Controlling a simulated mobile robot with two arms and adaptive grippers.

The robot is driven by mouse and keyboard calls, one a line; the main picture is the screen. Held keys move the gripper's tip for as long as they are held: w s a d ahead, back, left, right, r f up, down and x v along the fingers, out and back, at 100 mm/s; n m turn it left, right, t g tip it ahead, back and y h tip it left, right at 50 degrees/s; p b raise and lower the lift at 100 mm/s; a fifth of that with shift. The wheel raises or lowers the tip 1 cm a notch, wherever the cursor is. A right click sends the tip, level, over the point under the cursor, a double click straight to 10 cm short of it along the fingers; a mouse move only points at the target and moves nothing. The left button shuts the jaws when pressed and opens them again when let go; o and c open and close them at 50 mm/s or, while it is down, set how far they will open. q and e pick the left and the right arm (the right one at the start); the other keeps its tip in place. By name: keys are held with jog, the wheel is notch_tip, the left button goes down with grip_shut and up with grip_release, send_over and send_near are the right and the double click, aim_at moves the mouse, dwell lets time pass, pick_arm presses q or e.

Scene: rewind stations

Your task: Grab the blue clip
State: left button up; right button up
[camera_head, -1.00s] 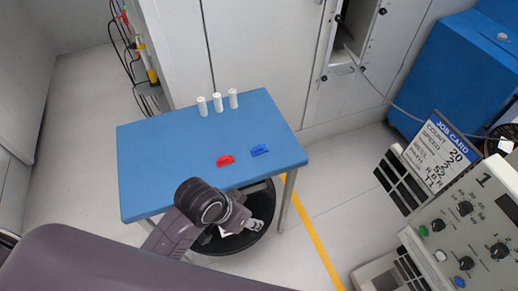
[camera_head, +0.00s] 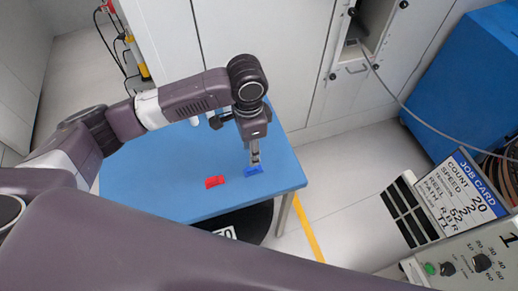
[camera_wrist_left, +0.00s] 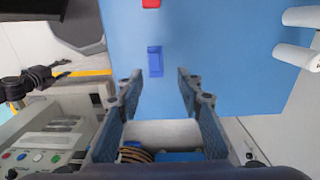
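The blue clip (camera_head: 254,171) lies on the blue table (camera_head: 180,206) near its front right corner. My left gripper (camera_head: 254,160) points down above it and partly overlaps it in the head view. In the left wrist view the left gripper (camera_wrist_left: 160,75) is open and empty. The blue clip (camera_wrist_left: 155,61) shows just beyond the fingertips, between their lines and a little toward the left finger. A dark jointed part at the left edge of the wrist view looks like my right gripper (camera_wrist_left: 38,82); its fingers are too small to read.
A red clip (camera_head: 214,182) lies left of the blue clip. White cylinders (camera_wrist_left: 297,57) stand on the table, mostly hidden by my arm in the head view. A control panel with a job card (camera_head: 459,190) is at the right. A black bin (camera_head: 257,222) is below the table's front edge.

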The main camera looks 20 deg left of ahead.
aim_at(250, 169)
pick_arm(q)
jog(key=shift+w+a+f, duration=0.15)
jog(key=shift+f, duration=0.1)
jog(key=shift+s+f+p, duration=0.4)
jog(key=shift+s+f, duration=0.45)
jog(key=shift+s, duration=0.2)
notch_tip(250, 169, down, 3)
jog(key=shift+w+r+p, duration=0.1)
jog(key=shift+p, duration=0.35)
notch_tip(250, 169, down, 2)
jog(key=shift+w, duration=0.15)
jog(key=c, duration=0.3)
jog(key=shift+w, duration=0.1)
jog(key=c, duration=0.4)
jog(key=shift+c, duration=0.3)
pick_arm(e)
jog(key=s, duration=0.1)
jog(key=s+r, duration=0.1)
jog(key=s, duration=0.2)
jog(key=shift+r, duration=0.35)
